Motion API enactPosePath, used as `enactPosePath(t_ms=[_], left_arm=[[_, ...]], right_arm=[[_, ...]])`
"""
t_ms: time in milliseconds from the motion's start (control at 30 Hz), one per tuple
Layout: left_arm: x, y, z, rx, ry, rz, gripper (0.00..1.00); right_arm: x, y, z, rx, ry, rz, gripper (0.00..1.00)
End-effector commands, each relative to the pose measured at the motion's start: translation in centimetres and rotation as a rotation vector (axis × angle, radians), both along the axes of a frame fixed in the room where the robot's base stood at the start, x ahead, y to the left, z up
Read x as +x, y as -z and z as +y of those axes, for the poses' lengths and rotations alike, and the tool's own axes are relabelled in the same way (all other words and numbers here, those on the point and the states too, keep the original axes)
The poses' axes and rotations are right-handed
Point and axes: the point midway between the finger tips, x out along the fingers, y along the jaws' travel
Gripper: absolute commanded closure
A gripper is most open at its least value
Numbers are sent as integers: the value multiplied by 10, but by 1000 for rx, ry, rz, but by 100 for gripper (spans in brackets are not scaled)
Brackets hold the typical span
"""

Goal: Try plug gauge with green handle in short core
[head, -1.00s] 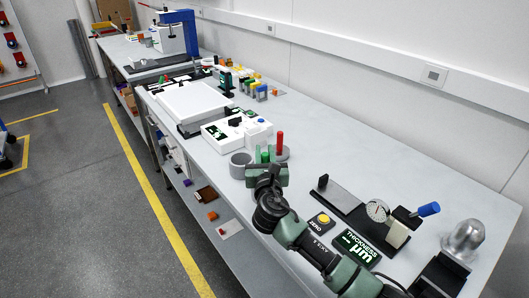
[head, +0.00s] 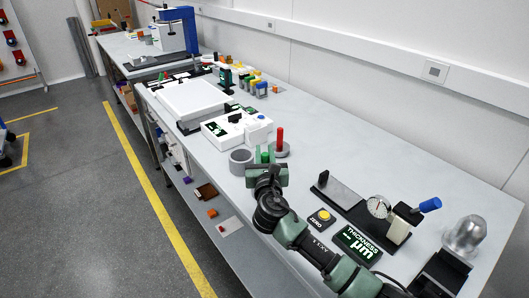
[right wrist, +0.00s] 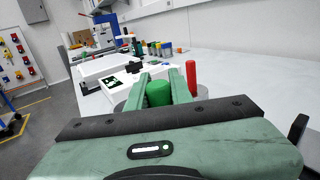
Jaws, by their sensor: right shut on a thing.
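My right gripper (head: 265,156) is shut on the green handle of the plug gauge (right wrist: 159,93), which stands upright between the two fingers in the right wrist view. The gauge's lower end is hidden by the gripper. A grey, hollow round core (head: 241,161) stands on the bench just left of the gripper. A second, lower-looking grey round part (head: 282,150) stands just right of it, with a red-handled gauge (head: 280,136) upright at it. I cannot tell whether the green gauge is inside any core. My left gripper is not in view.
A white device with a dark display (head: 236,128) stands behind the gripper. A yellow button pad (head: 323,217), a thickness display (head: 357,243) and a dial gauge stand (head: 379,207) are at the right.

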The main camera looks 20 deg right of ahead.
Motion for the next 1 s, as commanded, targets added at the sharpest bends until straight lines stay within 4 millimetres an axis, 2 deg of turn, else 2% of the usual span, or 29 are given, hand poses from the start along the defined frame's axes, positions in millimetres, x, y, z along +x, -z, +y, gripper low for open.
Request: enactPosePath(t_ms=[1000], left_arm=[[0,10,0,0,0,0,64]], right_arm=[[0,15,0,0,0,-2,100]])
